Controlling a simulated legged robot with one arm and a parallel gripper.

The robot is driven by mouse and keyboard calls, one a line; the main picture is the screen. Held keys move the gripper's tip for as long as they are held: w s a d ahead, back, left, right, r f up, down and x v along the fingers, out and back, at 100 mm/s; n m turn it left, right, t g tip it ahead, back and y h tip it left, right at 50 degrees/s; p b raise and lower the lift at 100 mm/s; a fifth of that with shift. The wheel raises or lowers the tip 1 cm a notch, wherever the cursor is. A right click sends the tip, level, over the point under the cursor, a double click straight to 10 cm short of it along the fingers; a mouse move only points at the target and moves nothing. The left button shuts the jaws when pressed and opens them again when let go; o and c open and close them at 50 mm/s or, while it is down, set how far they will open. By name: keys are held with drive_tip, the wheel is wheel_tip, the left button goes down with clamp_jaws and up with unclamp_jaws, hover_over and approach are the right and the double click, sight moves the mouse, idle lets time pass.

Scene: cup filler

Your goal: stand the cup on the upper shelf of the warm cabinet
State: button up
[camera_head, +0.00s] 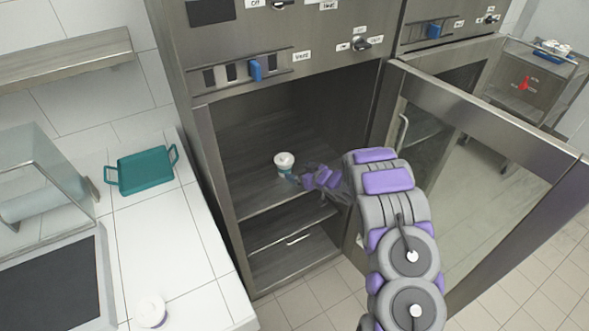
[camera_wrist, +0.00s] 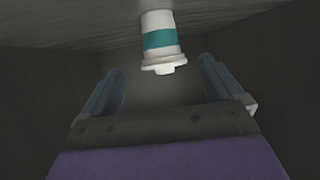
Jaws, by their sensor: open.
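The cup (camera_head: 285,161) is white with a teal band and a white lid. It stands upright on the upper shelf (camera_head: 252,196) of the open cabinet (camera_head: 215,160). My gripper (camera_head: 297,179) is inside the cabinet, just right of the cup and on its near side. In the wrist view the cup (camera_wrist: 160,42) appears upside down, ahead of my gripper (camera_wrist: 162,66). The two blue fingers are spread wide, with clear gaps on both sides of the cup. Neither finger touches it. The cup's lower part is partly hidden in the head view.
The cabinet's glass door (camera_head: 480,180) stands open to the right of my arm. A lower shelf (camera_head: 295,242) lies beneath. A teal tray (camera_head: 145,170) and a white round object (camera_head: 150,311) are on the left counter. The upper shelf is otherwise clear.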

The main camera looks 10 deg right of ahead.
drive_tip(key=shift+s+d+r, duration=0.2)
drive_tip(key=shift+s+d, duration=0.05)
drive_tip(key=shift+s, duration=0.3)
drive_tip(key=shift+d+r, duration=0.3)
drive_tip(key=s+d+r+m+g+h, duration=0.2)
drive_tip(key=s+d+r+h, duration=0.2)
drive_tip(key=d+r+h, duration=0.5)
drive_tip(key=s+d+r+m+g, duration=0.1)
drive_tip(key=s+r+m+g, duration=0.2)
drive_tip(key=s+r, duration=0.7)
drive_tip(key=s+a+r+g+y, duration=0.1)
drive_tip(key=s+a+g, duration=0.2)
drive_tip(key=s, duration=1.1)
drive_tip(key=s+a+r+g+y, duration=0.1)
drive_tip(key=s+a, duration=0.6)
drive_tip(key=s, duration=0.8)
drive_tip(key=s+a+r+g+y, duration=0.1)
drive_tip(key=s+a+r+g, duration=0.2)
drive_tip(key=s, duration=1.1)
drive_tip(key=shift+s+a+r+m+g, duration=0.25)
drive_tip(key=shift+a+g, duration=0.55)
drive_tip(key=shift+a, duration=0.4)
drive_tip(key=shift+w, duration=0.1)
drive_tip(key=shift+c, duration=0.4)
